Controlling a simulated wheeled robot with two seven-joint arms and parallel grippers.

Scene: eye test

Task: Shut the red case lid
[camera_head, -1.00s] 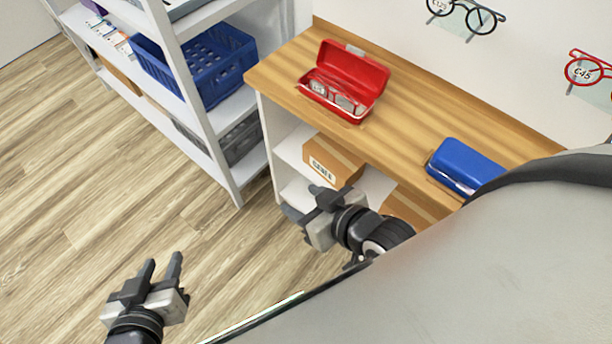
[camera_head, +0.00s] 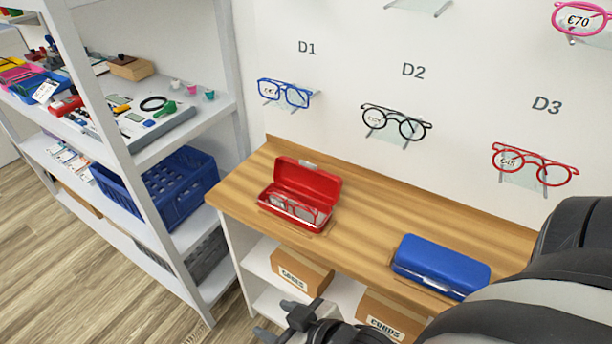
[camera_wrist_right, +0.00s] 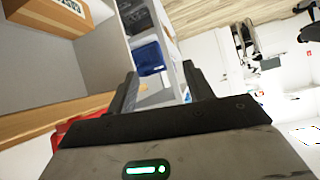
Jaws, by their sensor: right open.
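The red case (camera_head: 275,203) stands on the wooden counter with its lid (camera_head: 308,182) raised and leaning back. A pair of glasses (camera_head: 297,210) lies inside it. My right gripper (camera_head: 278,321) is low at the bottom edge of the head view, in front of the counter and below the case, apart from it. In the right wrist view its fingers (camera_wrist_right: 160,74) are spread with nothing between them. A red patch, probably the case, shows behind the gripper body there (camera_wrist_right: 72,130). My left gripper is out of view.
A shut blue case (camera_head: 440,262) lies on the counter (camera_head: 370,222) to the right. Cardboard boxes (camera_head: 300,272) stand on the shelf below. A white shelf unit with a blue basket (camera_head: 180,190) is at the left. Glasses hang on the wall. Counter between the cases is clear.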

